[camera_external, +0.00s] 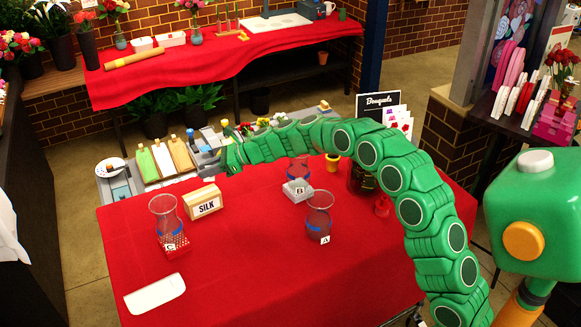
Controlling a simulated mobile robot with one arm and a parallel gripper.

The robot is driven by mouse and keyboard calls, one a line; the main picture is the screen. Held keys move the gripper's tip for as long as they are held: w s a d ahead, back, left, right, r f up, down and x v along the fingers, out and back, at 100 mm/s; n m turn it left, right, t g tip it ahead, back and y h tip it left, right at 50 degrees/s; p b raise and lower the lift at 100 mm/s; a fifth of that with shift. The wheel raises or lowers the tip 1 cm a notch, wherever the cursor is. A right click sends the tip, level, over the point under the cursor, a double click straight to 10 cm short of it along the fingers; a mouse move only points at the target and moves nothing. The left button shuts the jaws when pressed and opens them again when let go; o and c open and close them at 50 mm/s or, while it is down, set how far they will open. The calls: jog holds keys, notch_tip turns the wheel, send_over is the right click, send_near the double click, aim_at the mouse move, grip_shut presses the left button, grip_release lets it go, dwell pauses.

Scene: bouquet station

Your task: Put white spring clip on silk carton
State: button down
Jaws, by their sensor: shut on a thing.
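The silk carton (203,203) is a small tan box with a white label reading SILK. It stands on the red-covered table, left of the middle. My green segmented arm arches in from the right, and my gripper (218,158) is at its far left end, behind and above the carton and apart from it. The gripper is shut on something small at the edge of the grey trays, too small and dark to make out. I cannot pick out the white spring clip clearly in this view.
Glass vases with blue bands stand at label C (165,212), label A (319,212) and label B (298,168). Grey trays with coloured strips (164,161) line the back edge. The table's front middle is clear.

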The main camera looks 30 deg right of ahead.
send_over(201, 194)
jog(key=shift+d+f, duration=0.1)
jog(key=shift+f, duration=4.65)
jog(key=shift+f, duration=0.15)
jog(key=c, duration=1)
grip_release()
jog(key=shift+o, duration=0.2)
jog(key=shift+r, duration=0.25)
jog(key=v, duration=0.4)
jog(key=shift+s+d+r, duration=0.1)
jog(key=shift+d, duration=0.25)
notch_tip(201, 194, up, 7)
jog(key=shift+s+r, duration=0.1)
